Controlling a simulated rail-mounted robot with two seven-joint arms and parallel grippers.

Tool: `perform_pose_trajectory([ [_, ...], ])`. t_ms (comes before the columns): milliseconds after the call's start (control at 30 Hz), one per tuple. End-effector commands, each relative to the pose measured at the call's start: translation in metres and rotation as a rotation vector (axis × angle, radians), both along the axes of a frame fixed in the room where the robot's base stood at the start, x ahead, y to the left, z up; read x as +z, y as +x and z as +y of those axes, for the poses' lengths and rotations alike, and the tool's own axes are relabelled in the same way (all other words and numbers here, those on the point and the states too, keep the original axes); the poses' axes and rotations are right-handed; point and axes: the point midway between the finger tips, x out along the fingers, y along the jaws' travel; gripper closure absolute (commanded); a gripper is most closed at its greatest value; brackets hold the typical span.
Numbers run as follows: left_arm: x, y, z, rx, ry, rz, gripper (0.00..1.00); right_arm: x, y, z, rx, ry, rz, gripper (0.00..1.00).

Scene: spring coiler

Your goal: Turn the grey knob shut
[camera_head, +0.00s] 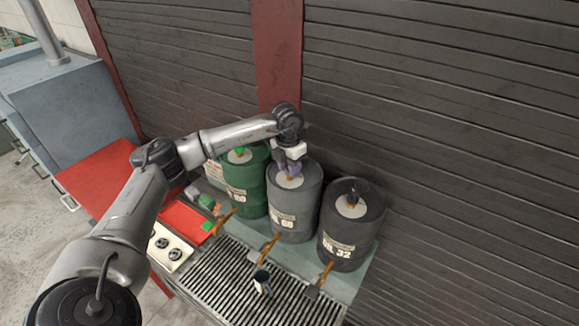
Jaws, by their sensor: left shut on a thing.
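The grey barrel (288,223) stands in the middle of a row of three, with a pale round plate (283,182) on its lid. My left gripper (289,172) reaches down onto the middle of this lid and is shut there. The fingers hide what they hold; by its place, it is the grey knob on the lid. An orange-brown spout (268,247) sticks out from the barrel's lower front. My right gripper is not in view.
A green barrel (252,195) with a green knob (240,151) stands to the left. A black barrel (348,238) with a black knob (354,197) stands to the right. A dark mug (262,282) is on the slatted grate (228,286). A red tray (185,222) lies left.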

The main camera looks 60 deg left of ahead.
Motion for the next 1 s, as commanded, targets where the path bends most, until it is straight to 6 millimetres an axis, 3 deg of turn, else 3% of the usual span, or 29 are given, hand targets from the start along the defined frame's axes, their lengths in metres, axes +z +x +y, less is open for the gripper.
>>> perform_pose_trajectory([
  [133, 0.0, 0.0, 0.001, 0.002, 0.001, 0.0, 0.88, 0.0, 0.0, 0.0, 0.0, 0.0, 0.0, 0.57],
  [167, 0.0, 0.0, 0.001, 0.002, 0.001, 0.0, 0.62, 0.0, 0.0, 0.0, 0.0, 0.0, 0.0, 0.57],
  [400, 0.0, 0.0, 0.0, 0.0, 0.0, 0.001, 0.39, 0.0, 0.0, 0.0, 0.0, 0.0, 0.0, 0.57],
  [767, 0.007, 0.0, 0.001, -0.001, 0.0, -0.002, 0.39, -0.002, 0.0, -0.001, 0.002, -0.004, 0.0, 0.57],
  [1000, 0.048, 0.0, 0.003, -0.001, -0.001, -0.006, 0.39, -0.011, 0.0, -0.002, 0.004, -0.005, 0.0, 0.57],
])
